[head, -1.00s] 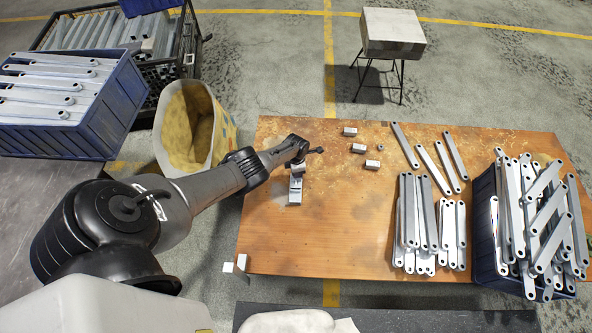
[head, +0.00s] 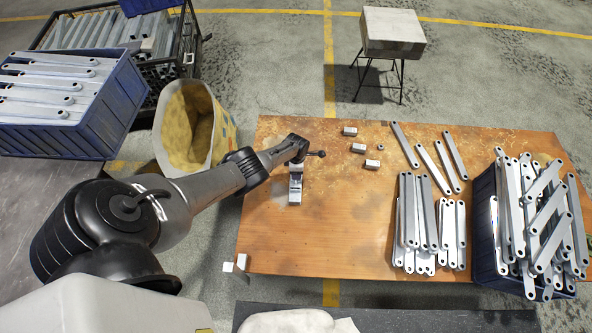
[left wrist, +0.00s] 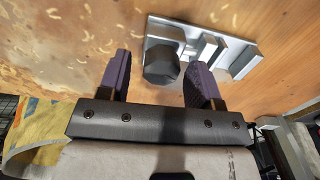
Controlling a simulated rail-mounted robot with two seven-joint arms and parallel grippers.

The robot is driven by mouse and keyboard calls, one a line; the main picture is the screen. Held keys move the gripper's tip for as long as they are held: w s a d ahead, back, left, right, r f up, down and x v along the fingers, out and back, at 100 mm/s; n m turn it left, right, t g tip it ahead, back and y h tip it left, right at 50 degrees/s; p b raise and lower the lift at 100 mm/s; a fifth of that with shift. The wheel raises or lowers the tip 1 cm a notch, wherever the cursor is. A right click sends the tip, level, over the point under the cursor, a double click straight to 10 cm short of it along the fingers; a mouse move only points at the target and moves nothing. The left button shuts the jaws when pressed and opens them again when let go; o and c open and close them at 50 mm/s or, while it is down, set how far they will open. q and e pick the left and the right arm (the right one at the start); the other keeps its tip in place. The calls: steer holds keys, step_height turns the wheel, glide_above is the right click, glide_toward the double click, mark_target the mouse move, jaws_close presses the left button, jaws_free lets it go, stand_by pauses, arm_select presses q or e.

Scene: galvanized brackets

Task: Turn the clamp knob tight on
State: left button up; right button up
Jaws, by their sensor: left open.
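The clamp (head: 295,194) is a small silver fixture on the left part of the wooden table. In the left wrist view, its metal base (left wrist: 240,50) carries upright blocks, and a dark faceted knob (left wrist: 162,66) stands at its left end. My left gripper (left wrist: 157,68) is open, with its two purple fingers on either side of the knob in that view. The knob appears just beyond or between the fingertips, and I see no contact. In the head view my left gripper (head: 298,160) is over the far end of the clamp and hides the knob. My right gripper is not in view.
Several small metal blocks (head: 358,148) lie right of the clamp. Flat bars (head: 424,220) are stacked on the table's right half, beside a blue crate (head: 484,235) full of bars. A yellow-lined sack (head: 188,125) stands left of the table. The table's front middle is clear.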

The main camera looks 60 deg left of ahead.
arm_select(q)
steer(key=m, duration=1.2)
steer(key=shift+b, duration=0.3)
steer(key=shift+m, duration=1.7)
steer(key=c, duration=0.8)
steer(key=shift+c, duration=0.2)
